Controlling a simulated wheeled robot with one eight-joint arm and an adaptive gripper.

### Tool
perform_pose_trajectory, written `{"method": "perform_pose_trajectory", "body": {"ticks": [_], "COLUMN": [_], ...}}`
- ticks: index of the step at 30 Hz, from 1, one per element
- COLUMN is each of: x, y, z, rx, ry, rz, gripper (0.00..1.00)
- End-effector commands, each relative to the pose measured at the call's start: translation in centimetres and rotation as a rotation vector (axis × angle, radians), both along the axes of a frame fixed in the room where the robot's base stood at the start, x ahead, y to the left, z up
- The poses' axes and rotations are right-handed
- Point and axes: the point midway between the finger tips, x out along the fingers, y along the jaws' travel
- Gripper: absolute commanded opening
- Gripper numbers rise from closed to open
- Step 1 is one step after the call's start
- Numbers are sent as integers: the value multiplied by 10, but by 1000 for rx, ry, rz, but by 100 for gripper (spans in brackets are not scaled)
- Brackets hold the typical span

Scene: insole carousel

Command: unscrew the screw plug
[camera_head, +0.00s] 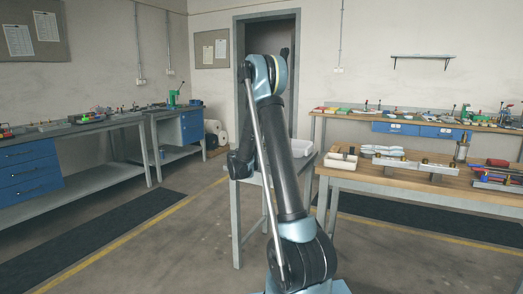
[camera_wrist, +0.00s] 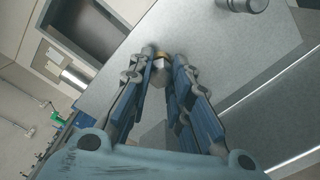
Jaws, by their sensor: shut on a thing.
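My gripper (camera_wrist: 161,53) reaches over a grey tabletop in the wrist view. Its two fingertips are closed on a small brass-coloured piece, which looks like the screw plug (camera_wrist: 159,63). A pale grey faceted part shows just below it between the fingers. I cannot tell whether the plug is still threaded into anything. In the head view my arm hides the gripper and the plug.
The grey table (camera_head: 252,183) stands behind my arm. A wooden bench (camera_head: 400,180) with fixtures stands to the right.

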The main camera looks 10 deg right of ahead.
Motion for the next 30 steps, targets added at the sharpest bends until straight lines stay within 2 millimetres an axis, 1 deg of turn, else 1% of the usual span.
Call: {"method": "perform_pose_trajectory", "body": {"ticks": [1,5,18,26,30], "x": [1,1,1,0,0], "y": [3,3,2,2,2], "z": [0,0,0,0,0], "rx": [-1,-49,-390,-430,-504], "ry": [1,36,281,310,364], "rz": [6,6,6,6,6], "gripper": [0,0,0,0,0]}}
